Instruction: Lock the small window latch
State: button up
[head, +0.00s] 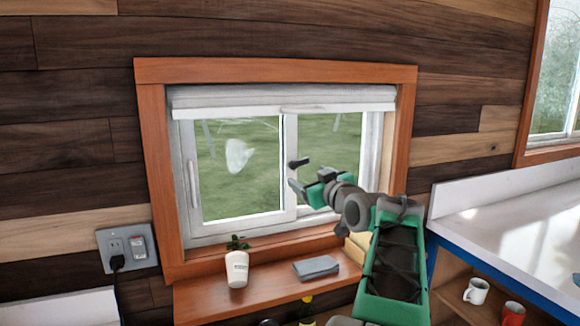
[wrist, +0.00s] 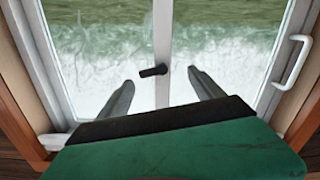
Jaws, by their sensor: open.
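The small window latch (head: 299,163) is a short black lever on the white middle upright of the sliding window. It lies nearly level, slightly tilted, and points right in the head view. In the wrist view the latch (wrist: 153,71) shows between and just beyond my fingertips. My gripper (head: 306,181), with green and dark parts, is in front of the window, just below and right of the latch. In the wrist view my gripper (wrist: 160,78) has its two grey fingers spread wide with nothing between them. They appear apart from the latch.
An orange-brown wooden frame (head: 155,150) surrounds the window, with a rolled blind (head: 235,95) at its top. A white counter (head: 510,220) stands at right.

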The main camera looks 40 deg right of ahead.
aim_at(301, 164)
jog(key=shift+t, duration=0.3)
jog(key=w+d, duration=0.1)
jog(key=w, duration=0.1)
jog(key=w+d+r+p, duration=0.1)
jog(key=w, duration=0.1)
jog(key=w+d+p, duration=0.1)
jog(key=w, duration=0.1)
jog(key=shift+w+d+r, duration=0.2)
jog(key=shift+w+r, duration=0.1)
jog(key=shift+w, duration=0.05)
jog(key=shift+c, duration=0.2)
jog(key=c, duration=1.3)
jog(key=shift+o, duration=0.2)
jog(key=shift+d+f+m, duration=0.1)
jog(key=shift+f+m, duration=0.15)
jog(key=shift+m, duration=0.35)
jog(key=shift+m+b, duration=0.35)
jog(key=shift+m, duration=0.55)
